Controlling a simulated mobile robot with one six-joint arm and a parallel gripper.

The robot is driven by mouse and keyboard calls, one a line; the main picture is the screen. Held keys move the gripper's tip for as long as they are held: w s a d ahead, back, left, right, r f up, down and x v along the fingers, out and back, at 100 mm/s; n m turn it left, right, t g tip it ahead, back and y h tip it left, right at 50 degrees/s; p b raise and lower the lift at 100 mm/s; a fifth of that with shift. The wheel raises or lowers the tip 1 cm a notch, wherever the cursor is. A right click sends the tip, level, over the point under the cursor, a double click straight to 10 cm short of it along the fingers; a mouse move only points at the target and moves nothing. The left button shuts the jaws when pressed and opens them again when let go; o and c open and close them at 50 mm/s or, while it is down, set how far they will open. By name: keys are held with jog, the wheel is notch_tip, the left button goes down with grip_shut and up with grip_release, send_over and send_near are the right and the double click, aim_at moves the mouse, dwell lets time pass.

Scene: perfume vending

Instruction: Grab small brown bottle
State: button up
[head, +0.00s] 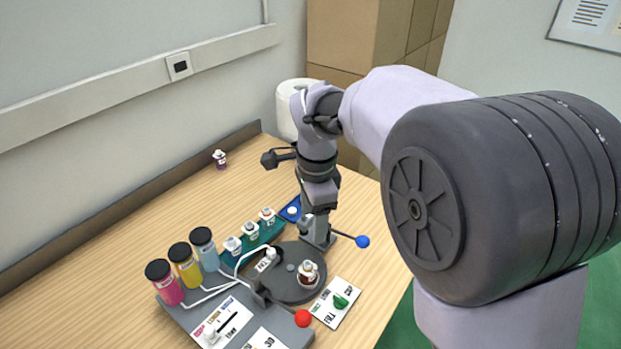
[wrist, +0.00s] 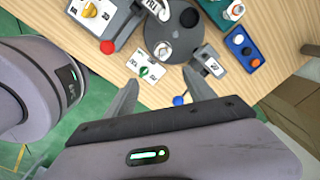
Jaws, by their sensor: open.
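A small bottle (head: 308,275) with a white cap and a brownish-red body stands upright on the dark round turntable (head: 286,290) in the head view. In the wrist view the bottle (wrist: 161,50) is seen from above on the turntable (wrist: 176,28), beyond the fingertips. My gripper (wrist: 160,78) is open and empty, its two fingers apart. In the head view my gripper (head: 318,203) hangs over the right side of the station, apart from the bottle; its fingertips are hard to make out there. Another small, dark purple-brown bottle (head: 219,158) stands alone near the wall.
Pink, yellow and blue canisters (head: 185,264) stand left of the turntable. A teal rack (head: 240,252) holds several white-capped bottles. A red ball (head: 303,318), a blue ball lever (head: 362,241) and a green knob (head: 340,301) lie close around the turntable. The table's back left is mostly clear.

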notch_tip(320, 180, down, 3)
jog(key=w+a+m, duration=0.1)
jog(key=w, duration=0.2)
jog(key=b, duration=0.5)
send_over(308, 264)
jog(key=f, duration=1.1)
jog(key=shift+w, duration=0.2)
notch_tip(308, 264, down, 6)
jog(key=shift+s+b, duration=0.15)
jog(key=shift+b, duration=0.95)
jog(key=shift+r, duration=0.15)
jog(key=shift+c, duration=1.1)
grip_shut()
jog(key=shift+r, duration=0.1)
